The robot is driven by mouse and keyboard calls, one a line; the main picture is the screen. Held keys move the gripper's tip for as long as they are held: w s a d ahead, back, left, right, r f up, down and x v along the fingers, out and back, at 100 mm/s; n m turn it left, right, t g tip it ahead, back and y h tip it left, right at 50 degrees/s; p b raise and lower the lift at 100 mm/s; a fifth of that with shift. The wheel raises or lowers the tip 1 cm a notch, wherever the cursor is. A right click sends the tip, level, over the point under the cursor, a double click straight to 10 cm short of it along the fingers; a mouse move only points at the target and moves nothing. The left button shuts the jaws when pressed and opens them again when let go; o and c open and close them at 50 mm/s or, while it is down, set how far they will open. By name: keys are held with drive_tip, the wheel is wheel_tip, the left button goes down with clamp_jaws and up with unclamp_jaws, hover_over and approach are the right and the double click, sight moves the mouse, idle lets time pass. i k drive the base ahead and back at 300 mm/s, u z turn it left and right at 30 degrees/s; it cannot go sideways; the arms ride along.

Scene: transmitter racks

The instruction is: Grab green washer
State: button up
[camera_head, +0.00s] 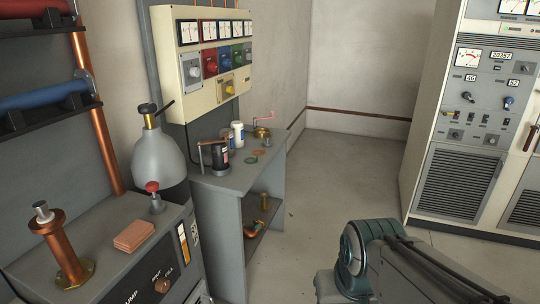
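A small green washer (251,160) lies flat on the top of the narrow grey bench (231,178) below the wall meter panel. An orange-red ring (259,152) lies just beyond it, very close; I cannot tell if they touch. Part of my arm (372,262) shows at the bottom right, over the floor and well apart from the bench. My gripper's fingers are not in view.
A dark canister (217,155) and a white bottle (238,134) stand on the bench left of and behind the washer, with a brass valve with a red handle (262,131) farther back. A grey cabinet (121,237) is at left. A tall rack (459,150) stands right. Floor (340,165) between is open.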

sight(251, 158)
drive_tip(key=z, duration=0.55)
drive_tip(key=i, duration=2.7)
drive_tip(key=u, duration=1.3)
drive_tip(key=i, duration=0.45)
drive_tip(key=u, duration=0.3)
